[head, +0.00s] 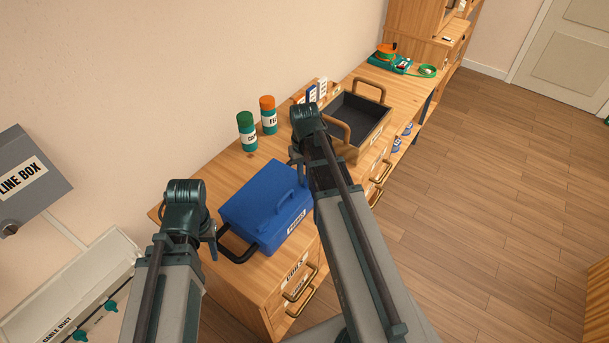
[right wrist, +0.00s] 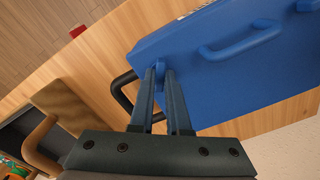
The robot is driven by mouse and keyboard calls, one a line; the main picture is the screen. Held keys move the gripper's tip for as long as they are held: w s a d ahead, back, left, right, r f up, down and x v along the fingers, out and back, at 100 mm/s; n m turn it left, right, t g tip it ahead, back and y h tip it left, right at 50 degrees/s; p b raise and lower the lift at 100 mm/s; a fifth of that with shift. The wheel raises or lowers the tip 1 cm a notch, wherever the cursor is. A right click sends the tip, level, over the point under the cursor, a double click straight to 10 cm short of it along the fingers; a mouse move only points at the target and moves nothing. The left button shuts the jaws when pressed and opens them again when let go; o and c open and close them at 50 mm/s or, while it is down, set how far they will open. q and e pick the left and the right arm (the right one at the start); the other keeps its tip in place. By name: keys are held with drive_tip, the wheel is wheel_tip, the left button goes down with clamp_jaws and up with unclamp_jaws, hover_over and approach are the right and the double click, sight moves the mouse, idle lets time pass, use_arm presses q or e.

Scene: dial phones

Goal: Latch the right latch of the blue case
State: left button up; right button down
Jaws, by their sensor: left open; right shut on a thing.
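The blue case (head: 262,205) stands on the wooden cabinet top, its lid looking closed. It has a blue handle (head: 285,200), a label on its front and a dark bail on its left side. In the right wrist view the case (right wrist: 225,75) fills the upper right. My right gripper (right wrist: 161,72) is shut on the small blue latch (right wrist: 160,66) at the case's side. In the head view my right gripper (head: 297,165) is at the case's right side, partly hidden by its arm. My left gripper (head: 211,236) is open at the case's left side, by the dark bail.
A dark tray with wooden handles (head: 345,142) stands right of the case, close to my right arm. Two green canisters, one green-capped (head: 247,131) and one orange-capped (head: 268,115), stand behind. Drawers with brass pulls (head: 300,284) are below the front edge. A grey line box (head: 35,185) hangs at left.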

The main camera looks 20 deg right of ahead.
sight(305, 178)
drive_tip(key=m, duration=0.5)
drive_tip(key=shift+m, duration=0.3)
drive_tip(key=m, duration=0.5)
drive_tip(key=shift+m, duration=0.5)
drive_tip(key=c, duration=0.9)
unclamp_jaws()
wheel_tip(305, 178, up, 14)
drive_tip(key=p, duration=1.3)
drive_tip(key=shift+f+p, duration=0.1)
drive_tip(key=shift+p, duration=0.3)
